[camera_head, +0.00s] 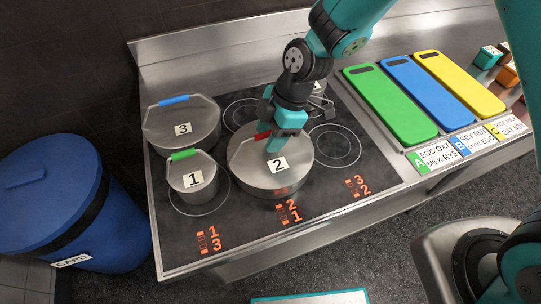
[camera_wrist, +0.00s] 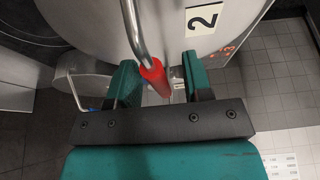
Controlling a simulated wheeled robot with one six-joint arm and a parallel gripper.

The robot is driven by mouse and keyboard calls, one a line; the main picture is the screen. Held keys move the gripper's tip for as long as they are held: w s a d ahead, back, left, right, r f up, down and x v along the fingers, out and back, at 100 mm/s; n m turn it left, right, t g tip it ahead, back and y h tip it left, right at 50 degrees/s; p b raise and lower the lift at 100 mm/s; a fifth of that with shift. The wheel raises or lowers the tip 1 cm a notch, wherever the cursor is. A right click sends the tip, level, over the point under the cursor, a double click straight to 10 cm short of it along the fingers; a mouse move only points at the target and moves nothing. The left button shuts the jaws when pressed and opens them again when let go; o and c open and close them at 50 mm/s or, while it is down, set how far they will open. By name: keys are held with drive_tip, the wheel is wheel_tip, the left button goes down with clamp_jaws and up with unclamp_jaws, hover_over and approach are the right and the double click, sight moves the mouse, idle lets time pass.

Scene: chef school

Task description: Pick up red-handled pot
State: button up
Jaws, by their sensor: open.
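The red-handled pot (camera_head: 272,183) is a wide silver lidded pot labelled 2, standing on the front middle of the stovetop. Its red handle (camera_head: 263,135) is partly hidden behind my gripper (camera_head: 279,138). In the wrist view the red grip (camera_wrist: 154,78) on its bent metal bar lies between the two teal fingers of my gripper (camera_wrist: 155,82). The fingers are open, with a gap on each side of the red grip. The pot's lid (camera_wrist: 90,25) with the number 2 label fills the top of that view.
A green-handled pot (camera_head: 192,177) labelled 1 stands close on the left, and a blue-handled pot (camera_head: 181,126) labelled 3 behind it. Another silver pot (camera_head: 318,103) stands at the back right. Green, blue and yellow boards (camera_head: 390,104) lie right of the stove (camera_head: 330,205).

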drive_tip(key=shift+f, duration=0.15)
clamp_jaws()
idle(1.5)
